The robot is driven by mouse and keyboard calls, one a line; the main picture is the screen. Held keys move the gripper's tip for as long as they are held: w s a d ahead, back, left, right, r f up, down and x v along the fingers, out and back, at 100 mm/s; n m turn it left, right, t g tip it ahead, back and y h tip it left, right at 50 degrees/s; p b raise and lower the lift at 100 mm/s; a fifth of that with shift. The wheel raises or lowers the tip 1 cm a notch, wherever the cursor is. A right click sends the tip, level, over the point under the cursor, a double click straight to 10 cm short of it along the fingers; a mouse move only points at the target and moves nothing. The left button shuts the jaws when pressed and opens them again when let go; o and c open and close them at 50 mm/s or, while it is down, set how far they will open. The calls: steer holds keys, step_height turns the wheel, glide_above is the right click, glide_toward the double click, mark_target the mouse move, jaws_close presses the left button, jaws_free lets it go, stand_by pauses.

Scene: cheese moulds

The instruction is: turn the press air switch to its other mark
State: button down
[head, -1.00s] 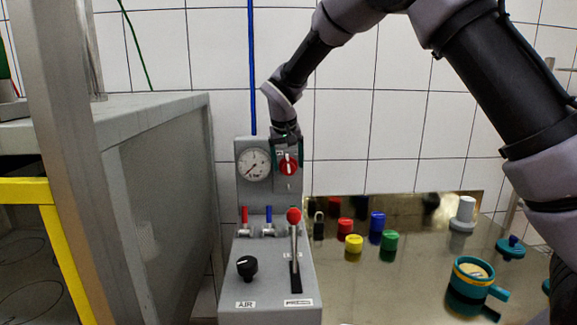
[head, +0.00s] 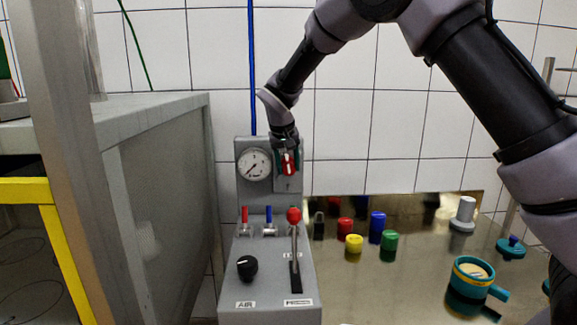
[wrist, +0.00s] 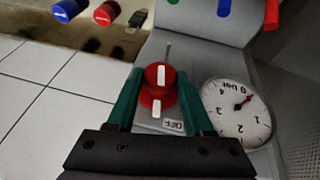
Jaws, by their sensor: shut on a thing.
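A red rotary switch (head: 289,165) with a white stripe sits on the upright back panel of the grey press console (head: 274,303). In the wrist view the red switch (wrist: 160,77) lies between my green fingers, near a plate with an OFF label. My gripper (head: 288,159) is shut on the red switch; its fingers partly cover it in the head view. In the wrist view the white stripe runs about in line with the fingers. A black knob (head: 247,267) stands on the console's front near a label reading AIR, away from my gripper.
A round gauge (head: 254,164) is close left of the switch. A red-topped lever (head: 294,216) and small red and blue valves stand below. Coloured caps and a teal cup (head: 470,276) stand on the shiny table at right. A grey cabinet (head: 165,190) is at left.

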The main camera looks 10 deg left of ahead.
steer(key=shift+s+a+f+n+t+h, duration=0.1)
steer(key=shift+a+n+t+h, duration=0.1)
steer(key=shift+h, duration=0.4)
steer(key=shift+a+n+t+h, duration=0.1)
steer(key=shift+t+h, duration=0.1)
steer(key=shift+h, duration=0.4)
steer(key=shift+a+f+n+t+h, duration=0.1)
steer(key=shift+n+t+h, duration=0.2)
steer(key=shift+h, duration=0.65)
steer(key=shift+a+f+n+t+h, duration=0.15)
steer(key=shift+t+h, duration=0.25)
steer(key=shift+h, duration=0.55)
steer(key=shift+d+r, duration=0.1)
steer(key=shift+c, duration=1.4)
jaws_free()
steer(key=v, duration=0.7)
steer(key=shift+s+a+r, duration=0.1)
steer(key=shift+s+a, duration=0.05)
steer(key=shift+a, duration=0.05)
